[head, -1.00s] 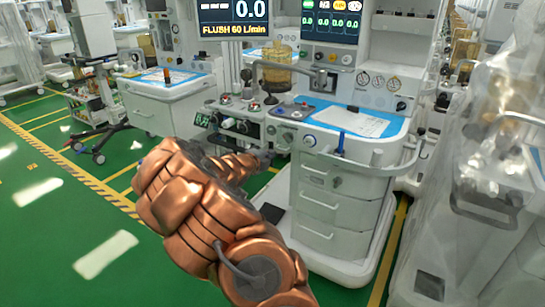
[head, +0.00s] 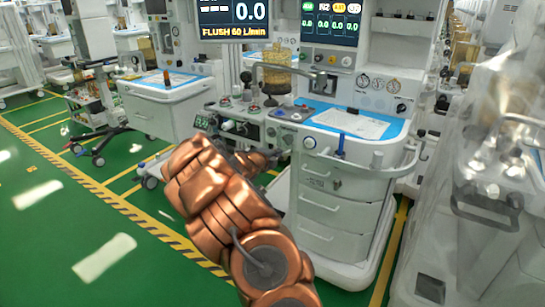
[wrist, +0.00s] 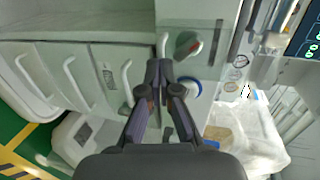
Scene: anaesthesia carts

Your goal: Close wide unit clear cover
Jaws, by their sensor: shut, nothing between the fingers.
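My gripper (wrist: 158,68) is shut and empty in the wrist view, its fingertips together in front of the pale front of a unit. Clear, crumpled-looking sheeting (wrist: 245,135) shows at lower right in the wrist view.
A plastic-wrapped machine (head: 490,190) stands close on the right. Another cart (head: 170,105) stands at back left. Drawer handles (wrist: 74,82) stick out left of my fingers. Green floor (head: 60,215) is open on the left.

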